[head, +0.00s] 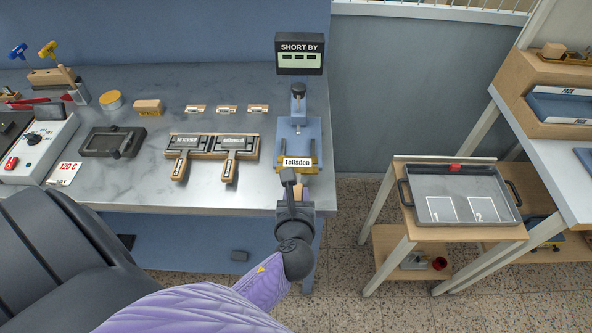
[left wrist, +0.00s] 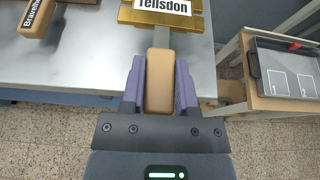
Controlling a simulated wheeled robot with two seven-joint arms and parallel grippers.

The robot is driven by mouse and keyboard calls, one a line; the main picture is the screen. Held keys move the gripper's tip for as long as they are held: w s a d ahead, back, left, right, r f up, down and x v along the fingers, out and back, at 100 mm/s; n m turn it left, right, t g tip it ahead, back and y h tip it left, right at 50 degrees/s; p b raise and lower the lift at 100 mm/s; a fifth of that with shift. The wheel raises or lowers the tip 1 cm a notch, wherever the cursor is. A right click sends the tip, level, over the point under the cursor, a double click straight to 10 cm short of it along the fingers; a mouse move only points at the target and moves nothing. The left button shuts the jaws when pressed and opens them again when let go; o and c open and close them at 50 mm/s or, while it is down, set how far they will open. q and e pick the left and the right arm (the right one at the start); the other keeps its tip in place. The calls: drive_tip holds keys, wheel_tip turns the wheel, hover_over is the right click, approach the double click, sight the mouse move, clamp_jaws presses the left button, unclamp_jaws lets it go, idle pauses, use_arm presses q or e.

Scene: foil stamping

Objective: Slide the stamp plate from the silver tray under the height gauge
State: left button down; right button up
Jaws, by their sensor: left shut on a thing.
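The gold stamp plate (head: 310,165) carries a white label reading "Tellsdon". It lies at the front of the blue height gauge (head: 299,130), at the bench's right end; I cannot tell how far under it reaches. My left gripper (head: 289,189) is on the near side. In the left wrist view, my left gripper (left wrist: 160,88) is shut on the plate's wooden handle (left wrist: 160,82), with the gold plate (left wrist: 165,18) ahead of it. A grey tray (head: 462,180) with empty outlines marked 1 and 2 stands at the right. My right gripper is not in view.
A "SHORT BY" display (head: 299,55) stands behind the gauge. Two other handled plates (head: 187,145) (head: 238,146) lie left of the gauge, with three small labelled pieces behind them. A hot-plate box (head: 40,140) is further left. A floor gap separates the bench from the tray stand.

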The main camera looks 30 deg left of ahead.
sight(297, 172)
use_arm(q)
drive_tip(key=w+a, duration=0.1)
drive_tip(key=w, duration=0.1)
drive_tip(key=w+a, duration=0.1)
drive_tip(key=w, duration=0.1)
drive_tip(key=w+a+f, duration=0.1)
drive_tip(key=w+a, duration=0.1)
drive_tip(key=shift+w+f+b, duration=0.1)
drive_tip(key=shift+w+b, duration=0.25)
drive_tip(key=shift+w, duration=0.05)
drive_tip(key=shift+f+b, duration=0.45)
drive_tip(key=shift+f, duration=0.2)
drive_tip(key=shift+c, duration=1.4)
unclamp_jaws()
drive_tip(key=shift+s, duration=0.1)
drive_tip(key=p+v, duration=0.3)
drive_tip(key=v, duration=0.7)
